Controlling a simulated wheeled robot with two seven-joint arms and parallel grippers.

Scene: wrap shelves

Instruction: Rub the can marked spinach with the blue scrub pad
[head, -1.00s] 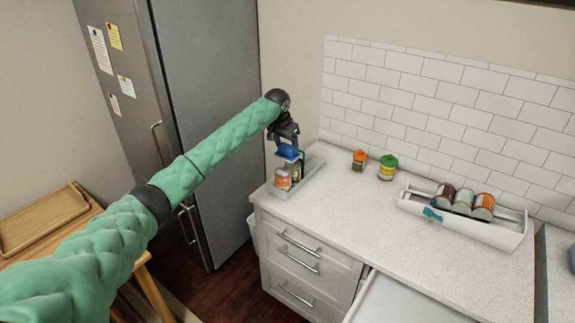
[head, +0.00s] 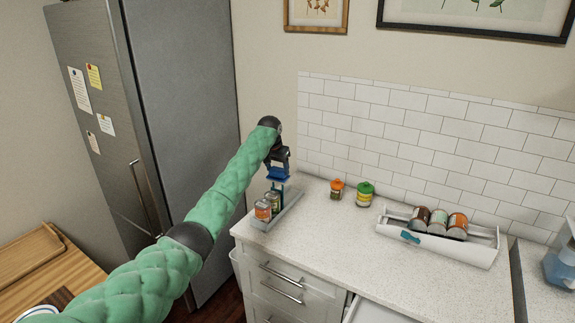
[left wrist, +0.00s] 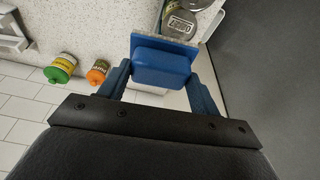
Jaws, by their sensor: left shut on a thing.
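My left gripper (head: 279,170) is shut on the blue scrub pad (head: 279,176) above the grey tray at the counter's left end. In the left wrist view, the pad (left wrist: 162,62) sits between both fingers, its pale scrubbing face turned away from me. A can with a red-orange label (head: 263,210) and a greenish can (head: 273,199) stand in the tray. The wrist view shows a can top with dark lettering (left wrist: 180,24) just beyond the pad; I cannot tell whether they touch. The labels are too small or blurred to identify the spinach can. My right gripper is out of view.
The grey tray (head: 285,214) lies near the fridge (head: 190,90). An orange-lidded jar (head: 336,190) and a green-lidded jar (head: 364,195) stand by the tiled wall. A white rack (head: 440,246) holds three lying cans. The counter front is clear.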

